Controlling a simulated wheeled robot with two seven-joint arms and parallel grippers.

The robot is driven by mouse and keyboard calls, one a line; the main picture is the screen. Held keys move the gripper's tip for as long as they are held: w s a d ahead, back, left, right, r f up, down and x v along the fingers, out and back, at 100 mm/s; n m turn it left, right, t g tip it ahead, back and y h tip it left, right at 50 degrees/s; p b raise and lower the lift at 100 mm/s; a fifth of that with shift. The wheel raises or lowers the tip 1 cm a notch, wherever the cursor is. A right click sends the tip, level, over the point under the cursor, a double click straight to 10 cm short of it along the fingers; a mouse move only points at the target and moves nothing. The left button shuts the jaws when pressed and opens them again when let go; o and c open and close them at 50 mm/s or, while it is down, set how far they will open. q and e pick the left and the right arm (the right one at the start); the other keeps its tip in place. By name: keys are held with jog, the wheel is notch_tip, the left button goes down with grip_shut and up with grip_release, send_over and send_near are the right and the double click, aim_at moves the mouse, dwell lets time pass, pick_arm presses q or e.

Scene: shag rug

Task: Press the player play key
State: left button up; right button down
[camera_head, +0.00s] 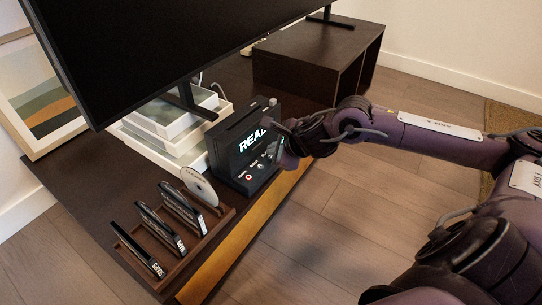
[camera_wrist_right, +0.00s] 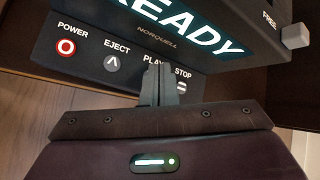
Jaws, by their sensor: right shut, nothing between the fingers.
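The player (camera_head: 222,148) is a black box on the dark cabinet, with a lit "READY" display. Its sloped key panel also shows in the right wrist view (camera_wrist_right: 90,78), with labels POWER, EJECT, PLAY and STOP. The power key (camera_wrist_right: 66,47) has a red ring, and the eject key (camera_wrist_right: 112,62) is left of my fingers. My right gripper (camera_head: 277,151) is shut and empty at the player's front. In the wrist view its fingertips (camera_wrist_right: 159,69) overlap the panel between the PLAY and STOP labels. They hide the play key, so I cannot tell whether they touch it. My left gripper is not in view.
A large screen (camera_head: 150,40) stands over the cabinet (camera_head: 95,195) behind the player. White boxes (camera_head: 165,125) are stacked beside the player. A wooden rack (camera_head: 190,257) holds several cases and a disc (camera_head: 199,186). An open dark box (camera_head: 305,55) stands at the far end.

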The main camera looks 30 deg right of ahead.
jog(key=shift+f+b, duration=0.3)
jog(key=shift+b, duration=0.05)
jog(key=shift+r, duration=0.1)
dwell(0.5)
jog(key=shift+r+p, duration=0.55)
jog(key=shift+r, duration=0.15)
jog(key=shift+r, duration=0.1)
notch_tip(320, 180, up, 5)
jog(key=p, duration=0.4)
jog(key=shift+s+f, duration=0.1)
jog(key=shift+f, duration=0.1)
dwell(0.5)
